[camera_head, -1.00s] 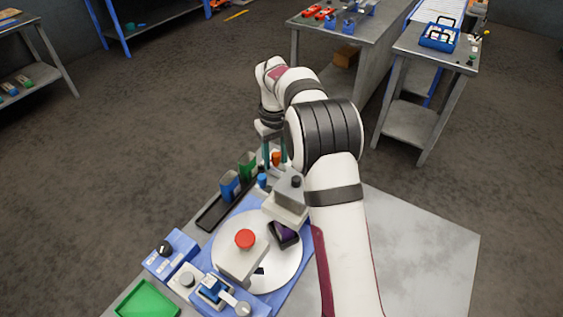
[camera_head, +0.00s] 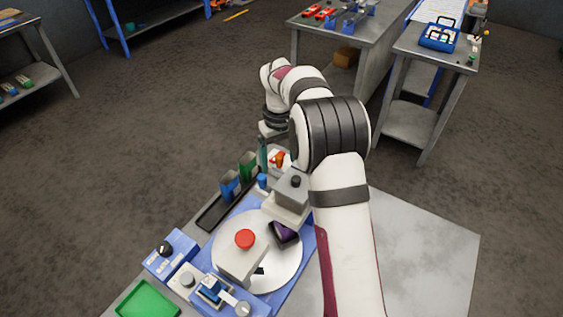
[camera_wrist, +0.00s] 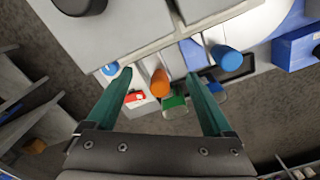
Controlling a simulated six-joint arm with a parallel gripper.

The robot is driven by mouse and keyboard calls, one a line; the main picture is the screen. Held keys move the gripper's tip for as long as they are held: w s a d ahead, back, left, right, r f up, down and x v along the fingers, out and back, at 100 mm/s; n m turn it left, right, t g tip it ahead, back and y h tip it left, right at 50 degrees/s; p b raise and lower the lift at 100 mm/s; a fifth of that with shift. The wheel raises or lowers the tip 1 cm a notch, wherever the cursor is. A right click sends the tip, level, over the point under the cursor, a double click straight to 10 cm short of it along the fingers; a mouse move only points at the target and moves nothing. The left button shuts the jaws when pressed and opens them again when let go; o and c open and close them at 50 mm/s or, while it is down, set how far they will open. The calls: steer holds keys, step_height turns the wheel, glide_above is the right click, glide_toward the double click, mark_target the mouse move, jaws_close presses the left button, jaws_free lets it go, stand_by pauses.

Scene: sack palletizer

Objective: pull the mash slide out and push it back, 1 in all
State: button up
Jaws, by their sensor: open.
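My gripper (camera_wrist: 161,78) is open, its two teal fingers apart. In the wrist view an orange knob (camera_wrist: 159,83) shows in the gap between the fingertips; I cannot tell how far below it is. The orange knob also shows in the head view (camera_head: 279,157), beside one finger, at the far end of the machine. A blue knob (camera_wrist: 226,57) is right of the fingers in the wrist view, and another blue knob (camera_wrist: 110,68) is left. No label names the mash slide, so I cannot tell which knob belongs to it. A small red and white part (camera_wrist: 135,97) lies near the orange knob.
A grey block with a black knob (camera_head: 296,181) stands near my arm. A white turntable (camera_head: 285,271) carries a block with a red button (camera_head: 245,239). The right tabletop (camera_head: 425,255) is clear.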

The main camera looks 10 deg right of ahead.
mark_target(279, 156)
steer(key=shift+r, duration=4)
steer(key=s+a+r+m, duration=0.1)
steer(key=s+r+m, duration=0.15)
steer(key=s, duration=0.45)
steer(key=s+a+r+m, duration=0.1)
steer(key=s+r, duration=0.2)
steer(key=s, duration=0.4)
steer(key=s+a+f+m+y, duration=0.1)
steer(key=s+f+m, duration=0.1)
steer(key=s, duration=0.9)
steer(key=s+a+f+m, duration=0.2)
steer(key=s+f+m, duration=0.1)
steer(key=s, duration=0.8)
steer(key=shift+s+f+y, duration=0.2)
steer(key=shift+f+y, duration=0.2)
steer(key=shift+f, duration=0.1)
